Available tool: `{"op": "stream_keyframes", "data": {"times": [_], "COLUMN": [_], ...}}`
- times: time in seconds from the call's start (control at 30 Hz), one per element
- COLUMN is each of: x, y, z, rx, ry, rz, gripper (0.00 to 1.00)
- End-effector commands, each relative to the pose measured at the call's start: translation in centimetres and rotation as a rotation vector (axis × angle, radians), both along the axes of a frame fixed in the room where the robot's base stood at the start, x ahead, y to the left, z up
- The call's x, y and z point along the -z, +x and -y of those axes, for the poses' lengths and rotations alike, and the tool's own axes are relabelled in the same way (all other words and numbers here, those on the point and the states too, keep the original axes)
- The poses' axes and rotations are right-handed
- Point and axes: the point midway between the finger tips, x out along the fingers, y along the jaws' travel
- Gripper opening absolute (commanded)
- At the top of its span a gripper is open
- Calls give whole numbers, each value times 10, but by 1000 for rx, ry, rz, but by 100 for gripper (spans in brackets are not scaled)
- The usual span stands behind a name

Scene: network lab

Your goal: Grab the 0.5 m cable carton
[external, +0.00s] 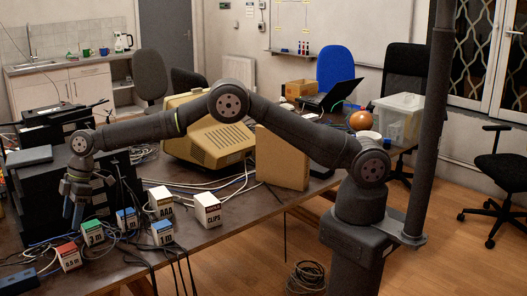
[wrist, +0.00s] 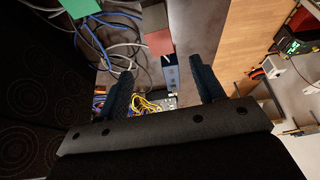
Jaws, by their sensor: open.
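The 0.5 m cable carton (external: 68,257) is a small white box with a red top. It stands near the table's front left edge. In the wrist view a red patch (wrist: 159,42), apparently its top, lies beyond the fingertips. My gripper (external: 74,218) points down above the table, behind and above the red carton and left of the green one. In the wrist view my gripper (wrist: 160,68) has its fingers wide apart, with nothing held between them. The carton's label is not visible in the wrist view.
A green-topped 1 m carton (external: 92,233) stands close behind and right of the red one. Blue-topped cartons (external: 126,219), an AAA box (external: 160,203) and a clips box (external: 207,210) are farther right. Loose cables run between them. A dark blue device (external: 16,282) lies front left.

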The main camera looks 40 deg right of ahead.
Motion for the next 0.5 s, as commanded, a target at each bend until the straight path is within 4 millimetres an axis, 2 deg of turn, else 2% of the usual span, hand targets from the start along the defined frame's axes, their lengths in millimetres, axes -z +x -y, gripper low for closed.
{"op": "stream_keyframes", "data": {"times": [0.1,0.23,0.5], "x": [24,45,62], "y": [-1,-2,-2], "z": [-10,-18,-26], "rx": [-1,-1,-1], "ry": [-1,-1,0], "rz": [0,0,1], "gripper": [62,62,62]}}
